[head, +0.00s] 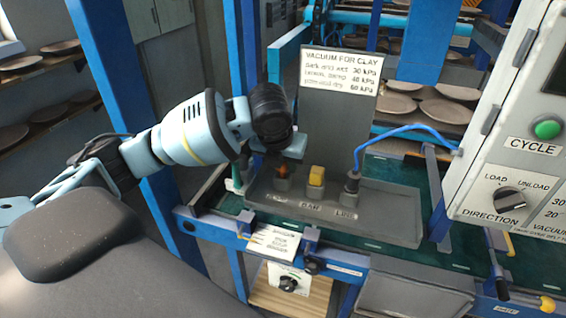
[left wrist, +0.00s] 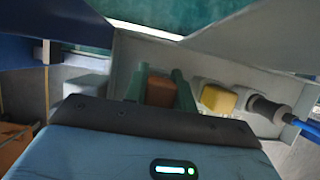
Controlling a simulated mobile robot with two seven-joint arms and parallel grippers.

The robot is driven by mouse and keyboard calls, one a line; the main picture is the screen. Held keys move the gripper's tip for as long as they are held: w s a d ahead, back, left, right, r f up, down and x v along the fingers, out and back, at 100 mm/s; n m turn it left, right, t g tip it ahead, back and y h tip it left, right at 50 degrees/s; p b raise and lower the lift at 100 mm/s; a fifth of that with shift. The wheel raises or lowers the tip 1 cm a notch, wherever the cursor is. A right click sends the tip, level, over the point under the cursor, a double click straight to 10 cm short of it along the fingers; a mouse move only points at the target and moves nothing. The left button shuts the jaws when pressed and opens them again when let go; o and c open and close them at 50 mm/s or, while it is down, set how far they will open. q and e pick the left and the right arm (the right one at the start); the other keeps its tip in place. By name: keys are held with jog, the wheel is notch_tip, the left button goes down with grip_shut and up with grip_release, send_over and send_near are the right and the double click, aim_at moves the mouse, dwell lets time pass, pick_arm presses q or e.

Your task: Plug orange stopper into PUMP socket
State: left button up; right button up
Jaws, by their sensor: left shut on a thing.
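The orange stopper (head: 283,171) is at the leftmost position on the grey socket tray (head: 390,229), above a label too blurred to read surely. In the left wrist view the stopper (left wrist: 160,91) shows brownish between two green fingers. My left gripper (head: 286,160) points down over it and is shut on it. I cannot tell whether the stopper is seated in a socket or just above one; its lower end is hard to see. My right gripper is in neither view.
A yellow stopper (head: 316,182) stands just right of the orange one. Right of it is a dark plug (head: 352,184) with a blue cable (head: 408,129). A vacuum sign (head: 341,75) rises behind. The tray's right part is bare. A control box (head: 515,150) stands at right.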

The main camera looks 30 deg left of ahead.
pick_arm(q)
jog(key=shift+s+d+f, duration=0.1)
jog(key=shift+s+f, duration=0.05)
jog(key=shift+f, duration=0.4)
jog(key=shift+s+f, duration=0.15)
jog(key=shift+f, duration=0.4)
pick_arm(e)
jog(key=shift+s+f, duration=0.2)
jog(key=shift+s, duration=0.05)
pick_arm(q)
jog(key=o, duration=0.7)
jog(key=shift+g, duration=0.3)
jog(key=o, duration=0.3)
jog(key=shift+d, duration=0.15)
jog(key=shift+o, duration=0.2)
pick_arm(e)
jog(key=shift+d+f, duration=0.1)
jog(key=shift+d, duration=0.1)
pick_arm(q)
jog(key=shift+a, duration=0.2)
jog(key=v, duration=0.9)
jog(key=shift+w+d+r+t, duration=0.2)
jog(key=shift+w+r+t, duration=0.1)
jog(key=shift+r+t, duration=0.15)
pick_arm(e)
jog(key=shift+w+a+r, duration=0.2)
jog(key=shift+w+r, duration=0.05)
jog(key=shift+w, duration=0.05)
